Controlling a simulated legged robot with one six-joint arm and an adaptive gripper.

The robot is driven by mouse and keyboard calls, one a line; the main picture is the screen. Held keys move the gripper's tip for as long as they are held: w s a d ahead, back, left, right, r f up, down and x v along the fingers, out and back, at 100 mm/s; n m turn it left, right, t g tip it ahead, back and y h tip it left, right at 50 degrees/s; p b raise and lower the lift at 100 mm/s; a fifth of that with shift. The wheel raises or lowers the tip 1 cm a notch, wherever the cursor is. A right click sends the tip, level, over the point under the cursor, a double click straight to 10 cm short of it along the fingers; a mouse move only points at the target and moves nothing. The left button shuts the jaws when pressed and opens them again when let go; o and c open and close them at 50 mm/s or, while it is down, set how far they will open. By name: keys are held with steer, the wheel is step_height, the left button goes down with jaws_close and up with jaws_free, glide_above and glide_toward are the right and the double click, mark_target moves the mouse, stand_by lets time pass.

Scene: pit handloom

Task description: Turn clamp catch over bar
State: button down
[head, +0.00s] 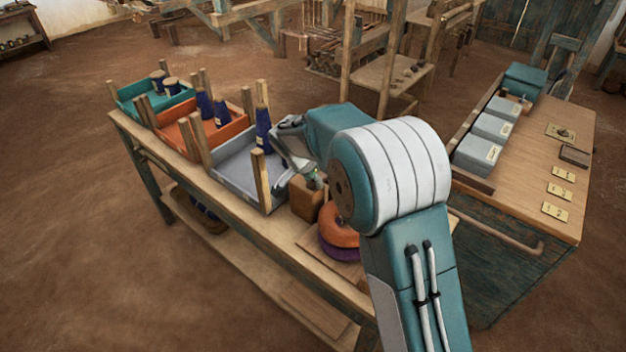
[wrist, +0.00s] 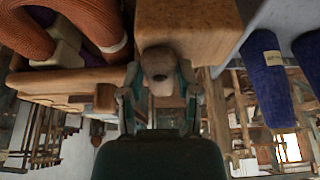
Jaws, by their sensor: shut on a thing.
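My gripper (wrist: 158,100) is shut on a small rounded wooden piece with a dark spot on its face, likely the clamp catch (wrist: 158,64). The catch sits against a larger brown wooden block (wrist: 187,25) in the wrist view. The same block (head: 307,199) stands on the bench just below my gripper (head: 314,182) in the head view, where my arm partly hides the area. I cannot make out for sure which piece is the bar, or whether the catch lies over it.
An orange coil (head: 338,232) sits close to the block, on a purple one. A grey tray (head: 232,165) with blue cones lies to the left, then an orange tray (head: 183,140) and a teal tray (head: 135,100). A table with grey boxes (head: 478,153) stands to the right.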

steer(key=shift+a, duration=0.1)
steer(key=shift+c, duration=1.6)
jaws_free()
steer(key=shift+w, duration=0.1)
steer(key=shift+r, duration=0.1)
steer(key=v, duration=1.1)
steer(key=shift+a+r, duration=0.25)
steer(key=shift+r, duration=0.05)
